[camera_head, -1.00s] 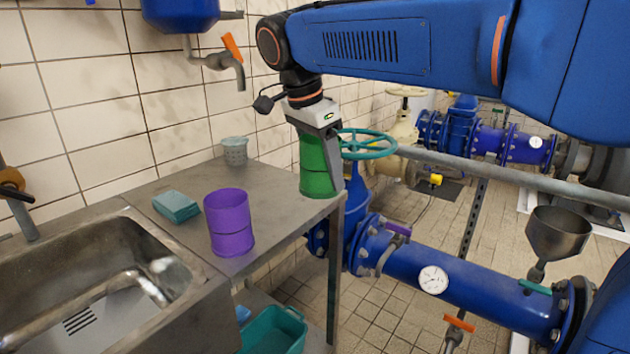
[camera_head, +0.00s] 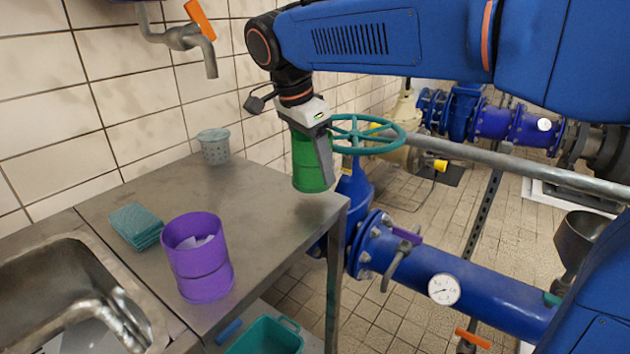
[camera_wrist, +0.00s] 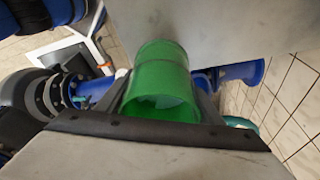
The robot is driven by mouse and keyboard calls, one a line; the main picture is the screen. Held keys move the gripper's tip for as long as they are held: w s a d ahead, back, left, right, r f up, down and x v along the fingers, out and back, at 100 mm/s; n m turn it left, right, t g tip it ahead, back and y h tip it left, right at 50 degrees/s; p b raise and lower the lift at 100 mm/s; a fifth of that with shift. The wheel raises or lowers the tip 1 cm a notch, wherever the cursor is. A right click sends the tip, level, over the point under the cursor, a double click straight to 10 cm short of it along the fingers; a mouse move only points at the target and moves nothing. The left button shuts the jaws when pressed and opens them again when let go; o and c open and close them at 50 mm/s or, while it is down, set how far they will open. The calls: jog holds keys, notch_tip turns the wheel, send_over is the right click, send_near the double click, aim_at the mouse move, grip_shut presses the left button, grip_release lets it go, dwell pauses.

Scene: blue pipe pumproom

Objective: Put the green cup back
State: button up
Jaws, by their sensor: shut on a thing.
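The green cup (camera_head: 310,172) is upright between the fingers of my gripper (camera_head: 314,160), at the right end of the steel counter. My gripper is shut on it from above. The cup's base looks at or slightly above the counter top; I cannot tell if it touches. In the wrist view the green cup (camera_wrist: 162,85) fills the space between the fingers, and its open rim faces the camera.
A purple cup (camera_head: 199,262) with something pale inside stands on the counter (camera_head: 255,215). Teal sponges (camera_head: 136,226) and a grey perforated cup (camera_head: 214,147) are behind it. A sink (camera_head: 62,290) is at left. A teal valve wheel (camera_head: 367,136) is close to my gripper's right.

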jog(key=shift+f, duration=2.15)
jog(key=shift+f, duration=0.1)
jog(key=o, duration=1.4)
jog(key=shift+o, duration=0.2)
jog(key=v, duration=1.2)
